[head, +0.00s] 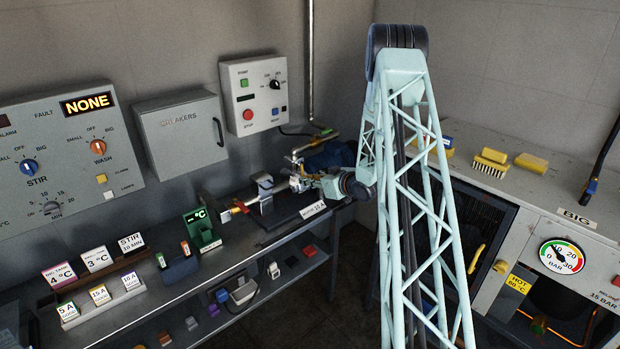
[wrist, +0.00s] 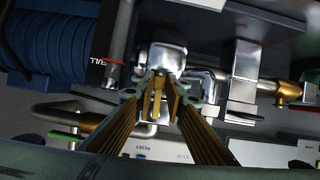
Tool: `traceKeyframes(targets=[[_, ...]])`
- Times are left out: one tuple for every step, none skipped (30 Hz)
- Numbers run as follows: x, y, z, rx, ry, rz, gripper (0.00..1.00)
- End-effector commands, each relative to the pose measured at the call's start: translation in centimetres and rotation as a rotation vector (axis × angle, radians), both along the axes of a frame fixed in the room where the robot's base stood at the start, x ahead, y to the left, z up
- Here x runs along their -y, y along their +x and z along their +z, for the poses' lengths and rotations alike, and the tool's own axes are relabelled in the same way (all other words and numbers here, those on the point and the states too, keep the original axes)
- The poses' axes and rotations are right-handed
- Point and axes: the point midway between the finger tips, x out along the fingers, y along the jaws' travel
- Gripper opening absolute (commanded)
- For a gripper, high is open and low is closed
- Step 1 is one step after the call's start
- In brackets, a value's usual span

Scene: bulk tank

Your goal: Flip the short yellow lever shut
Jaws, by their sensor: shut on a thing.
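My gripper (wrist: 162,92) reaches in at the silver metal fitting (wrist: 167,56) on the dark bench. Its fingers are close together at the tips. A narrow yellow piece (wrist: 157,97), which looks like the short yellow lever, shows between the fingertips in the wrist view; they are shut on it and cover most of it. In the head view my gripper (head: 304,181) is small beside the fitting at the bench's right end, and the lever cannot be made out there. The lever's exact angle is hidden.
A silver block with a brass outlet (wrist: 286,93) stands right of the fitting. A green display stand (head: 202,231) and label cards stand farther left on the bench.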

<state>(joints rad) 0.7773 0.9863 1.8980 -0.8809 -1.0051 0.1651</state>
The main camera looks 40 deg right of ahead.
Motion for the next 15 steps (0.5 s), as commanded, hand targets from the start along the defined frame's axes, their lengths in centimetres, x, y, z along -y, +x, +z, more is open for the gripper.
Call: traceKeyframes(targets=[[-0.02,0.02,0.23,0.001,0.016,0.0,0.02],[-0.05,0.02,0.23,0.0,0.027,0.0,0.02],[-0.1,0.02,0.2,0.0,0.038,0.0,0.02],[-0.15,0.02,0.18,0.0,0.044,0.0,0.02],[-0.18,0.01,0.15,0.0,0.051,0.0,0.02],[-0.22,0.0,0.12,-0.001,0.056,0.0,0.02],[-0.23,0.0,0.1,-0.001,0.059,0.001,0.02],[-0.24,0.0,0.07,-0.001,0.061,0.0,0.02],[-0.25,0.0,0.05,-0.001,0.061,-0.001,0.02],[-0.25,-0.01,0.04,-0.001,0.061,-0.001,0.02],[-0.26,-0.01,0.03,-0.001,0.061,-0.001,0.02],[-0.26,0.0,0.03,-0.001,0.061,0.0,0.02],[-0.27,0.0,0.02,-0.001,0.061,0.0,0.02],[-0.27,0.0,0.02,-0.001,0.061,0.0,0.02],[-0.27,0.0,0.02,-0.001,0.061,0.0,0.02]])
